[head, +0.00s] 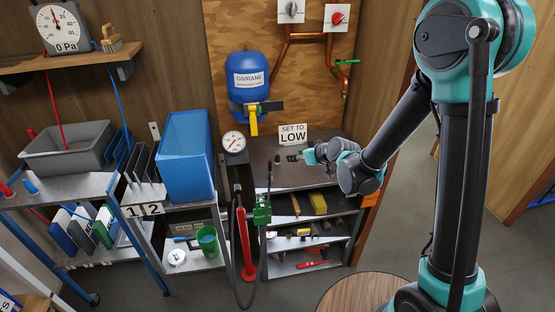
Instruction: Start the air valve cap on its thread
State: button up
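My gripper (296,156) is low over the dark top of the shelf unit (262,171), in front of the white "SET TO LOW" sign. It is small in this view, and I cannot tell whether its fingers are open or shut or hold anything. A small dark piece (278,158) shows on the dark top just left of the gripper; I cannot tell whether it is the air valve cap. The blue tank (248,75) hangs on the plywood board above and left of the gripper, with a yellow-handled fitting (254,122) under it. The air valve thread cannot be made out.
The sign (293,135) stands close behind the gripper. A round gauge (233,142) is at its left. A red pump (244,235) with a black hose stands in front of the shelves. Copper pipes (286,50) run above. A blue bin (186,155) is farther left.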

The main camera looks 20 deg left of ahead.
send_near(278, 156)
jog(key=x, duration=0.5)
jog(key=shift+s+a+f, duration=0.1)
jog(key=shift+s, duration=0.1)
jog(key=shift+w+x, duration=0.2)
jog(key=shift+x, duration=2.5)
jog(key=c, duration=0.8)
